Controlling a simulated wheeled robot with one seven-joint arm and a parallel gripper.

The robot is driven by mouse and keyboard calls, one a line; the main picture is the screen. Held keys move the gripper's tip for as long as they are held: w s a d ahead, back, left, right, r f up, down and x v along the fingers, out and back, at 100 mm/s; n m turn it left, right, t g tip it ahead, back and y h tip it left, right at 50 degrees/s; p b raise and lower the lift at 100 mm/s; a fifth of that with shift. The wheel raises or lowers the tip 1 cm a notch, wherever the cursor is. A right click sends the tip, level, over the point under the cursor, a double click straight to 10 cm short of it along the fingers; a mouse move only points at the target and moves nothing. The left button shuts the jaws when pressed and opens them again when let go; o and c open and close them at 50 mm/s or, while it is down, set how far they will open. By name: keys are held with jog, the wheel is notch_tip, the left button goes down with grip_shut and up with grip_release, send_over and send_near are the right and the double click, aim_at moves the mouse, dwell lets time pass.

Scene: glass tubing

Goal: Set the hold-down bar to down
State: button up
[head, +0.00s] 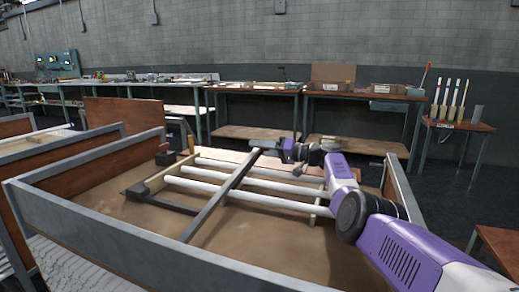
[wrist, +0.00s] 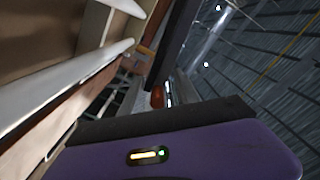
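The hold-down bar (head: 222,192) is a long dark bar lying slantwise across several white glass tubes (head: 250,187) in the wooden-floored bay. Its far end is close to my gripper (head: 268,147), which reaches in from the right at the back of the tubes. I cannot tell whether they touch. In the wrist view a dark bar (wrist: 176,38) rises beyond my purple gripper housing, beside white tubes (wrist: 70,88). My fingertips are not clear, so their opening is hidden. Whether the bar is pressed on the tubes or slightly above them is unclear.
A grey metal rim (head: 150,258) surrounds the bay at the front and left. A dark angled bracket (head: 160,199) sits at the tubes' left end. Workbenches (head: 255,90) line the back wall. A small table with upright white tubes (head: 452,100) stands at right.

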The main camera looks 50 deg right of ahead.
jog(key=shift+d+r, duration=0.1)
jog(key=shift+s+d+r+p, duration=0.1)
jog(key=shift+s+d+p, duration=0.1)
jog(key=shift+s+p, duration=0.25)
jog(key=p+v, duration=0.4)
jog(key=v, duration=0.3)
jog(key=shift+w+a, duration=0.1)
jog(key=shift+a, duration=0.05)
